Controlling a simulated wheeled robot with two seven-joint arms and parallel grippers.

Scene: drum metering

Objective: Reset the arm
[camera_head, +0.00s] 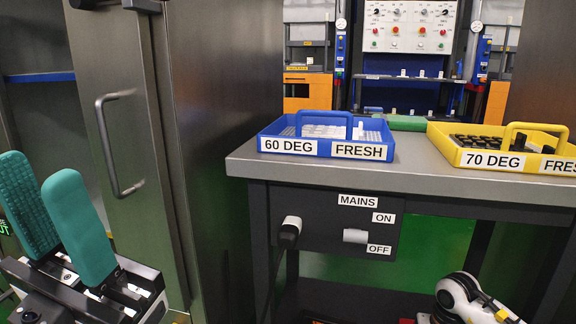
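My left gripper (40,178) is at the lower left, with its two teal finger pads pointing up. The pads stand apart with an empty gap between them. The gripper is in front of a tall grey metal cabinet door (130,140) with a vertical bar handle (108,150), and it does not touch the handle. My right gripper is not in view.
A grey-topped bench (410,178) stands right of the cabinet. It holds a blue tray (325,148) marked 60 DEG FRESH and a yellow tray (450,150) marked 70 DEG. A MAINS switch panel (330,220) is on its front. A control panel (410,27) stands behind.

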